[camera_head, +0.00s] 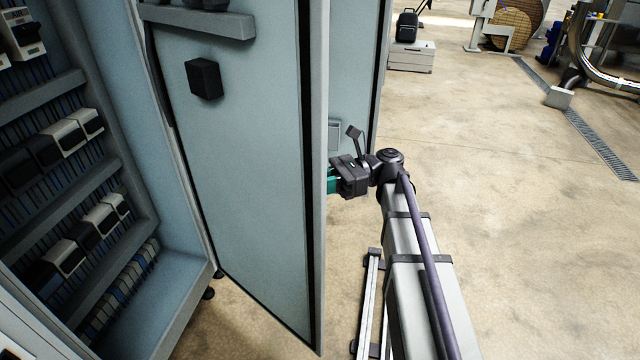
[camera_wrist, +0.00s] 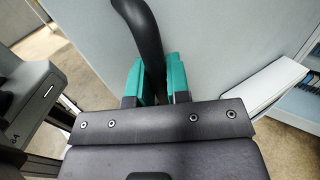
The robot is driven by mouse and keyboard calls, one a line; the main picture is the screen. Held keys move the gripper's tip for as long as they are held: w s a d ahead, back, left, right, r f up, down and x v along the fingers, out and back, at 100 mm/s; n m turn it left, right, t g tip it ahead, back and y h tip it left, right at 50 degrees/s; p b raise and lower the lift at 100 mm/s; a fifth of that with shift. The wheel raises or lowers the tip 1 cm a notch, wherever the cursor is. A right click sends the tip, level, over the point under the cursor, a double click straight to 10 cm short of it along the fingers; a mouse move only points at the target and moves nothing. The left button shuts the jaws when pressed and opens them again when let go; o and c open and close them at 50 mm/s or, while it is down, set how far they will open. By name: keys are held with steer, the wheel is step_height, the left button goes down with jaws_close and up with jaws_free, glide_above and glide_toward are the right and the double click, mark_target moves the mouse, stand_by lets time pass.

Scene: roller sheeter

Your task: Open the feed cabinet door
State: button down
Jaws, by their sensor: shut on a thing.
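The feed cabinet door (camera_head: 245,150) is a tall blue-grey panel that stands swung open, its inner face and free edge in the head view. The cabinet interior (camera_head: 165,290) shows at the left. My gripper (camera_head: 334,180) is at the outer side of the door, partly hidden behind the door's edge. In the wrist view my gripper's teal fingers (camera_wrist: 157,80) are shut on a black curved door handle (camera_wrist: 146,40), which stands out from the door's pale outer face (camera_wrist: 215,40). The lower end of the handle is hidden between the fingers.
Shelves with rows of electrical modules (camera_head: 62,145) fill the cabinet. A second blue-grey panel (camera_head: 350,90) stands behind the door. The concrete floor (camera_head: 500,220) to the right is clear, with a drain grate (camera_head: 590,130) and a grey case (camera_head: 411,57) farther back.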

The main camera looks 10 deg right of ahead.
steer(key=c, duration=1.1)
jaws_free()
steer(key=shift+r, duration=0.15)
step_height(320, 180, up, 10)
steer(key=p, duration=1)
